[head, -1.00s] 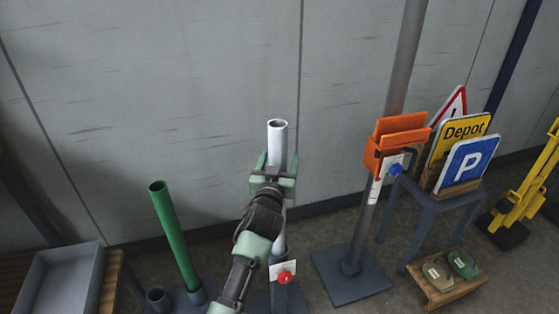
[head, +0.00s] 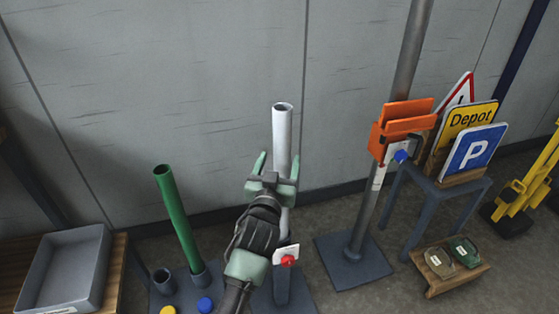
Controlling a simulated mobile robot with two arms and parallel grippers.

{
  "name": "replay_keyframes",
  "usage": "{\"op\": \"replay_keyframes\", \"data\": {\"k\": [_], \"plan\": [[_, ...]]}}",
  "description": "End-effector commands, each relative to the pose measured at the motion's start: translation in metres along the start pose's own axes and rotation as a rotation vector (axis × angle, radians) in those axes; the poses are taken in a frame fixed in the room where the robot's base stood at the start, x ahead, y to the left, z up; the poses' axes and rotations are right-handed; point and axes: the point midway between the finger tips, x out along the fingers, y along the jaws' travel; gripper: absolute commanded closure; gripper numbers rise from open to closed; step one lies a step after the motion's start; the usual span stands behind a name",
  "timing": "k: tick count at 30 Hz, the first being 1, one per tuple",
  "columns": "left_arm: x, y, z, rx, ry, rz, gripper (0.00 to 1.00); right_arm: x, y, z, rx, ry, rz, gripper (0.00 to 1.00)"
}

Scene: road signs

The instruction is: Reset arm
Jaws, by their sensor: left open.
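My left gripper (head: 275,170) is in the middle of the head view, with its arm coming up from the bottom. Its jaws are open, and no object shows held in them. A white upright tube (head: 282,135) stands just beyond it; its lower part is partly hidden by the gripper. I cannot tell whether the fingers touch the tube. Below on the same stand is a white tag (head: 284,253) with a red knob (head: 288,261). My right gripper is not in view.
A green tube (head: 173,215) leans at the left, beside a grey tray (head: 62,270) on a wooden top. At the right are a grey pole (head: 362,225) with an orange holder (head: 396,132), a table with signs including a blue P sign (head: 474,149), and a low wooden tray (head: 446,283).

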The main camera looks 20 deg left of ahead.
Motion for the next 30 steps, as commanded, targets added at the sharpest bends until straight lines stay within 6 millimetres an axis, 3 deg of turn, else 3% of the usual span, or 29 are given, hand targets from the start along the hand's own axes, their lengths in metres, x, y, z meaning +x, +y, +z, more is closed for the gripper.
{"op": "replay_keyframes", "data": {"k": [7, 11, 14, 18, 21, 30], "plan": [[-0.002, -0.002, 0.003, 0.001, -0.010, -0.003, 0.32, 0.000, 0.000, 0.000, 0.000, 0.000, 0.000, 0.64], [-0.021, -0.016, 0.032, 0.012, -0.110, -0.023, 0.32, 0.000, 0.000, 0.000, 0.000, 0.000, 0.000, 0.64], [-0.058, -0.035, 0.076, 0.030, -0.279, -0.041, 0.32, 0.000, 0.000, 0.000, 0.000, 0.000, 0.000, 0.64], [-0.138, -0.055, 0.140, 0.072, -0.580, -0.020, 0.32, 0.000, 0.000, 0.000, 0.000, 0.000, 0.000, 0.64], [-0.190, -0.060, 0.167, 0.102, -0.753, 0.019, 0.32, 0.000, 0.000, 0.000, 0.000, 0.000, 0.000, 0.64], [-0.302, -0.063, 0.199, 0.174, -1.079, 0.144, 0.32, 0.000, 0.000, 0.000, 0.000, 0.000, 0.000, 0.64]]}}
